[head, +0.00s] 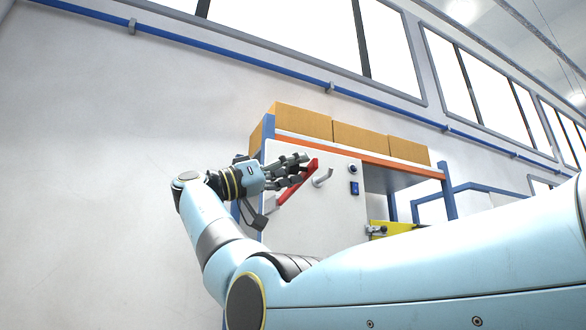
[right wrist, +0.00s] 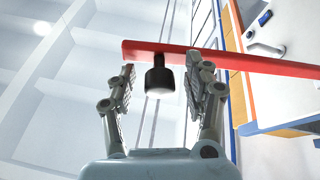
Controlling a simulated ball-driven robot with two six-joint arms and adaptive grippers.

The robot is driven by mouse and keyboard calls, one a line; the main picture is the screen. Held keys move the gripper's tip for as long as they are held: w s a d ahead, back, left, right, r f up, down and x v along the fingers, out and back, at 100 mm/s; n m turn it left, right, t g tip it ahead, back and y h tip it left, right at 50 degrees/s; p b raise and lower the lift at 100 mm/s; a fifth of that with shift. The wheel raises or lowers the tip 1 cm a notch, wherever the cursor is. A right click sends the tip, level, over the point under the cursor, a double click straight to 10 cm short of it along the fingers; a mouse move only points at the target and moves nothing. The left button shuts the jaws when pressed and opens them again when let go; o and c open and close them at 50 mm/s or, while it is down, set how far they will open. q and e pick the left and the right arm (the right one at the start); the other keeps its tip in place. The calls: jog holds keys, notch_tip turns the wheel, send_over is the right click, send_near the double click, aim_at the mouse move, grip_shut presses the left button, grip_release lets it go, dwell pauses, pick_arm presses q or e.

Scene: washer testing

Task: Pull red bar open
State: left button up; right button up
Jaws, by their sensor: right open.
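The red bar (head: 296,191) sits slanted across the front of a white panel in the head view. In the right wrist view the red bar (right wrist: 260,65) runs across the top, with a black knob (right wrist: 160,82) on it. My right gripper (head: 299,169) is at the bar, its fingers partly covering the bar's upper part. In the right wrist view my right gripper (right wrist: 162,72) is open, with one finger on each side of the knob. I see gaps between the fingers and the knob. My left gripper is not in view.
The white panel (head: 335,215) carries a grey lever handle (head: 322,178) and a blue switch (head: 354,188) beside the bar. Cardboard boxes (head: 360,138) sit on the shelf above. A yellow part (head: 397,228) is at the lower right.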

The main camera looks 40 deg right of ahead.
jog(key=v, duration=0.7)
jog(key=shift+a, duration=0.2)
jog(key=shift+f, duration=0.1)
